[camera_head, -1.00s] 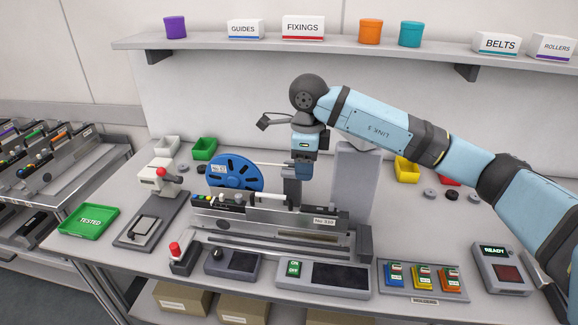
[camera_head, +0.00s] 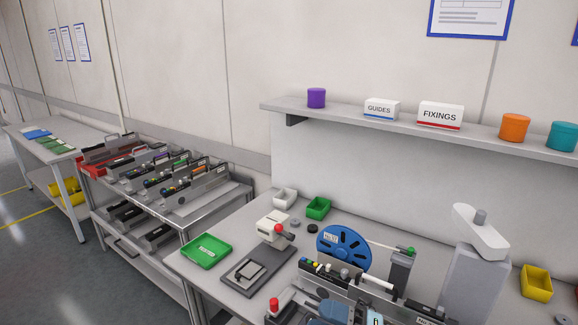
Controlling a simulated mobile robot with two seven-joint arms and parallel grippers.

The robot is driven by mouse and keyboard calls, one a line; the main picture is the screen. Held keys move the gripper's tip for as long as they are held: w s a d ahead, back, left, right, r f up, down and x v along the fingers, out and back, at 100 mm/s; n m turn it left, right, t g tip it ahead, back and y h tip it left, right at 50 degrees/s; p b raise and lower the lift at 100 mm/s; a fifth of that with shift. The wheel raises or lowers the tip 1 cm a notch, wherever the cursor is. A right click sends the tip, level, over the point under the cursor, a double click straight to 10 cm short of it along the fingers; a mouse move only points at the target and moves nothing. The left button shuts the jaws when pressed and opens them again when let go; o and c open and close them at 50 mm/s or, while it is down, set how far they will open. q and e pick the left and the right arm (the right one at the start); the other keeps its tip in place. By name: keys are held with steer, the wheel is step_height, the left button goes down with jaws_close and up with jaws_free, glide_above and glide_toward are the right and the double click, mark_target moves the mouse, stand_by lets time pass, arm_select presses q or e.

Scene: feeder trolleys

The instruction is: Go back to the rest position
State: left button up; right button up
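Light blue and dark grey pieces of my own arm show at the bottom edge, in front of the feeder on the bench (camera_head: 224,292). The rest of this arm is cut off by the frame. No gripper fingers show, and I cannot see whether anything is held. The feeder's blue reel (camera_head: 344,245) stands upright behind the feeder body, beside a dark post with a green top (camera_head: 402,268). The lower front of the feeder is cut off.
A green tray (camera_head: 206,250) and a white press with a red knob (camera_head: 272,228) stand on the bench's left. A trolley with several feeders (camera_head: 243,196) stands left of it. A grey column (camera_head: 472,275) rises at right. A shelf (camera_head: 350,117) runs above. Floor is clear at far left.

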steer(key=s+d+f+m+t+h+p, duration=0.1)
steer(key=s+d+f+m+t+h, duration=0.3)
steer(key=f+m+h, duration=0.4)
steer(key=s+d+f+m+t+h+p, duration=0.2)
steer(key=s+d+f+m+t+h, duration=0.2)
steer(key=f+m, duration=0.6)
steer(key=s+d+m+h, duration=0.2)
steer(key=d+m+h, duration=0.1)
steer(key=m, duration=0.6)
steer(key=shift+d+f+h, duration=0.15)
steer(key=shift+d+h, duration=0.25)
steer(key=shift+h, duration=0.5)
steer(key=s+f+m+g, duration=0.1)
steer(key=s, duration=0.1)
steer(key=s+d+f, duration=0.1)
steer(key=s+f, duration=0.1)
steer(key=s+f+m+g+h+p, duration=0.1)
steer(key=s, duration=0.1)
steer(key=shift+s+d+f+m+g, duration=0.15)
steer(key=shift+d+f+m+g, duration=0.05)
steer(key=shift+f+m+g, duration=0.1)
steer(key=shift+c, duration=1.3)
arm_select(q)
step_height(320, 180, up, 4)
steer(key=shift+s+r, duration=0.1)
steer(key=shift+r, duration=0.1)
steer(key=shift+c, duration=0.7)
arm_select(e)
steer(key=shift+s+d+f, duration=0.1)
steer(key=shift+s+d, duration=0.05)
